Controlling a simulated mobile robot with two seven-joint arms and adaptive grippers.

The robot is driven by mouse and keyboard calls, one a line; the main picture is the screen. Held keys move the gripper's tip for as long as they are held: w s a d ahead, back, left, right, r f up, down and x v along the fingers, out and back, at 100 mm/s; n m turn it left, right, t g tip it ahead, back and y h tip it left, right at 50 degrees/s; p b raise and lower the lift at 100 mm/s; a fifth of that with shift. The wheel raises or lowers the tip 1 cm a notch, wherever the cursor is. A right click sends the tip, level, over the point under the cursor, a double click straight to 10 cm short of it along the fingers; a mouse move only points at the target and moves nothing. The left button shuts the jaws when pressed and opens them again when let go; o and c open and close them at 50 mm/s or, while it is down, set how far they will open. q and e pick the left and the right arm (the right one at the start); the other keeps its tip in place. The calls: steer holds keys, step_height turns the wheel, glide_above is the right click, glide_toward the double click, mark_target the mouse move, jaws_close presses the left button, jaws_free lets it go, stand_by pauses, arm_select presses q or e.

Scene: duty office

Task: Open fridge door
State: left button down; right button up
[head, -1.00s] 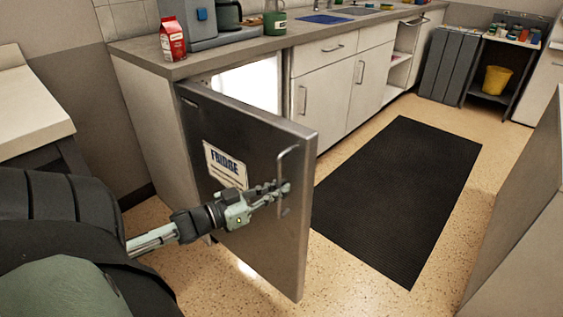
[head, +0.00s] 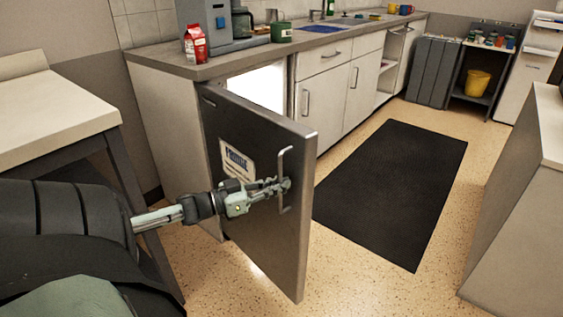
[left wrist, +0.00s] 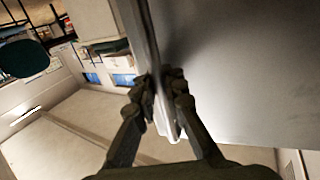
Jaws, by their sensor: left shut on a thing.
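The fridge door (head: 255,205) is a dark steel panel with a white "FRIDGE" label (head: 236,162). It stands wide open from the counter, with the bright fridge interior (head: 258,87) showing above and behind it. Its vertical bar handle (head: 284,200) is near the free edge. My left gripper (head: 284,186) is shut on the handle, with the arm reaching in from the left. In the left wrist view, the two fingers (left wrist: 165,100) close around the handle (left wrist: 168,128) beside the door panel (left wrist: 240,70). My right gripper is not in view.
A black mat (head: 395,190) lies on the open floor at right. A pale table (head: 55,115) stands at left, and a cabinet (head: 520,210) at right.

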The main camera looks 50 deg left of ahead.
arm_select(q)
steer(key=shift+a+r, duration=0.1)
steer(key=shift+a, duration=0.05)
stand_by(0.3)
steer(key=c, duration=1.9)
jaws_free()
steer(key=shift+o, duration=0.2)
steer(key=shift+s, duration=0.15)
steer(key=v, duration=1.1)
steer(key=shift+s, duration=0.4)
steer(key=shift+a, duration=0.1)
